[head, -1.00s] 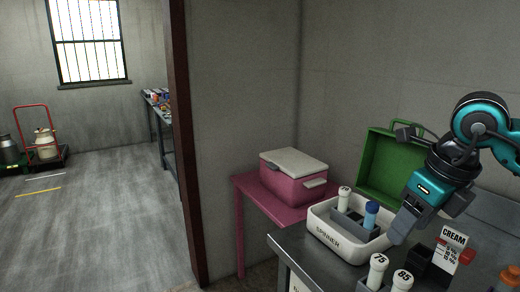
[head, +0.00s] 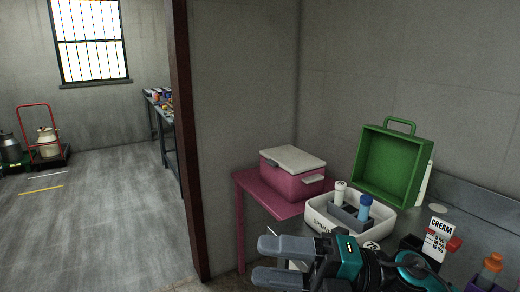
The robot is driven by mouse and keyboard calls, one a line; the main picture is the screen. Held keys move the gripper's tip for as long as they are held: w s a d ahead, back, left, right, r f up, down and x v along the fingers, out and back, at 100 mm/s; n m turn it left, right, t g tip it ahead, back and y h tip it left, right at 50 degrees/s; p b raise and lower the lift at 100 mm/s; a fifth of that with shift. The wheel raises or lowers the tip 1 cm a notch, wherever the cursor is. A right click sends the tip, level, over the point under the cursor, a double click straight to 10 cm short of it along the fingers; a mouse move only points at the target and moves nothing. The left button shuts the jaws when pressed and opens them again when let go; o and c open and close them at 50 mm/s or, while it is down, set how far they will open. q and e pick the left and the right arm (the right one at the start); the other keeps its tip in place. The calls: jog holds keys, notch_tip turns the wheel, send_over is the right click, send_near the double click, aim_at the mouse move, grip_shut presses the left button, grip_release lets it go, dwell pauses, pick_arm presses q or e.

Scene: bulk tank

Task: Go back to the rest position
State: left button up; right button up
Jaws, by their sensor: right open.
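My right gripper (head: 257,260) is low in the head view, in front of the metal bench and pointing left. Its two grey fingers are apart with nothing between them. My right arm comes in from the lower right and hides part of the bench's front. The white spinner tray (head: 318,214) stands behind the gripper, its label partly covered. A white-capped bottle (head: 340,196) and a blue bottle (head: 364,208) stand upright in its grey insert. My left gripper is not in the view.
A pink cooler (head: 288,186) with a white lid sits on a pink table (head: 260,193). An open green case (head: 391,166), a cream card (head: 440,239) and an orange-capped bottle (head: 491,267) are on the bench. The floor (head: 100,220) at left is mostly clear.

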jog(key=w+d+f+m+t+h, duration=0.2)
jog(key=d+f+m+t+h, duration=0.45)
jog(key=m, duration=0.65)
jog(key=w+d+f+m+t+h, duration=0.2)
jog(key=d+f+m+t+h, duration=0.15)
jog(key=f+m+t, duration=0.55)
jog(key=s+d+f+m+g+h, duration=0.2)
jog(key=s+f+m+h, duration=0.1)
jog(key=s+f+m, duration=0.3)
jog(key=s+d+f+m+g+h, duration=0.3)
jog(key=s+f+m, duration=0.3)
jog(key=f, duration=0.5)
jog(key=shift+s+d+f+g+h+p, duration=0.25)
jog(key=shift+s+f+g+h+p, duration=0.15)
jog(key=shift+h, duration=0.4)
jog(key=shift+r, duration=0.15)
